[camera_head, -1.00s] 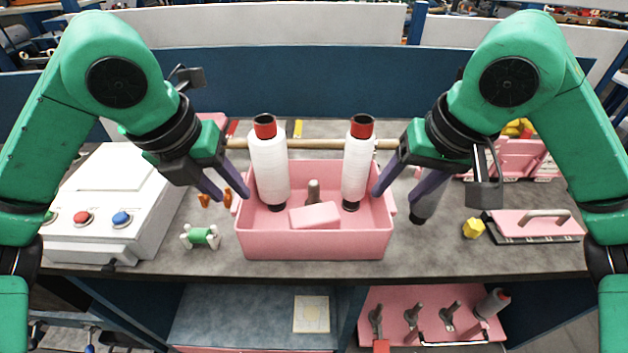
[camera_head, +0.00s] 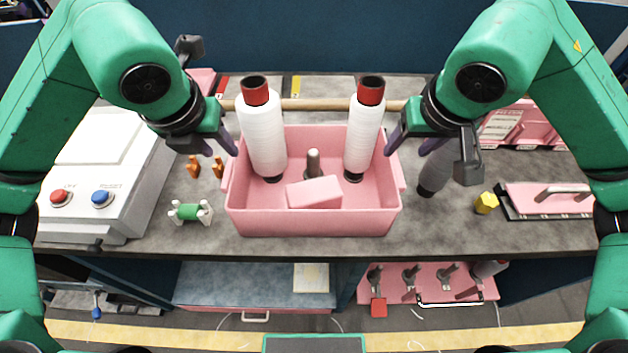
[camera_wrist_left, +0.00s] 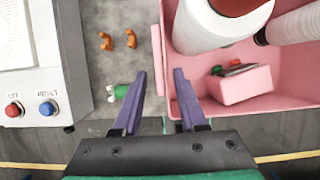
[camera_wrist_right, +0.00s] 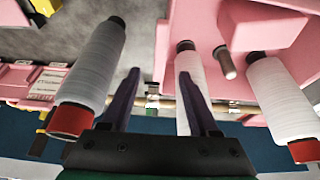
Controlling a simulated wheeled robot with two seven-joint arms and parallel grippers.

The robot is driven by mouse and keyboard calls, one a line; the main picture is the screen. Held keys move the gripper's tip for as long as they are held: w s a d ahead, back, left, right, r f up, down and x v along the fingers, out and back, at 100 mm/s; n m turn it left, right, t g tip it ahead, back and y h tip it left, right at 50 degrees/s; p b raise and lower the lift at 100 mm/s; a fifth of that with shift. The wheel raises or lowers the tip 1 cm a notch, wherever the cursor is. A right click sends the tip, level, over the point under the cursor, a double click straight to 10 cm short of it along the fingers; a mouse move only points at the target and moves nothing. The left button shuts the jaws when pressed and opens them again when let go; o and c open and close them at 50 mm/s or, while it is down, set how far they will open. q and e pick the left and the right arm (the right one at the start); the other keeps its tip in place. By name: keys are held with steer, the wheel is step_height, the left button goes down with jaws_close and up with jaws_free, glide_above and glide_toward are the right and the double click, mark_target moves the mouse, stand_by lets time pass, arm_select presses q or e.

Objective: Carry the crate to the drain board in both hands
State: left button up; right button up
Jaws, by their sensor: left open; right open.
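The pink crate (camera_head: 312,222) stands on the grey worktop, with a small handle on each side. It holds two white red-capped bobbins (camera_head: 264,135) (camera_head: 362,135), a pink block (camera_head: 314,192) and a grey peg (camera_head: 313,163). My left gripper (camera_head: 228,148) is open at the crate's left side; in the left wrist view its fingers (camera_wrist_left: 160,72) lie either side of the left wall's line. My right gripper (camera_head: 396,142) is open at the right side; its fingers (camera_wrist_right: 158,73) similarly flank the right wall's line. Contact cannot be told. I cannot tell which surface is the drain board.
A white button box (camera_head: 95,175) stands left, a green-and-white piece (camera_head: 190,212) beside it. A wooden rod (camera_head: 310,104) lies behind. Below are a blue-grey surface (camera_head: 240,285) and pink peg board (camera_head: 440,290).

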mark_target(231, 162)
arm_select(q)
steer(key=x, duration=0.8)
steer(key=shift+f, duration=0.15)
arm_select(e)
steer(key=x, duration=0.8)
steer(key=shift+f, duration=0.15)
arm_select(q)
steer(key=shift+s, duration=0.1)
arm_select(e)
steer(key=shift+s, duration=0.1)
arm_select(q)
jaws_close()
arm_select(e)
steer(key=c, duration=0.7)
jaws_close()
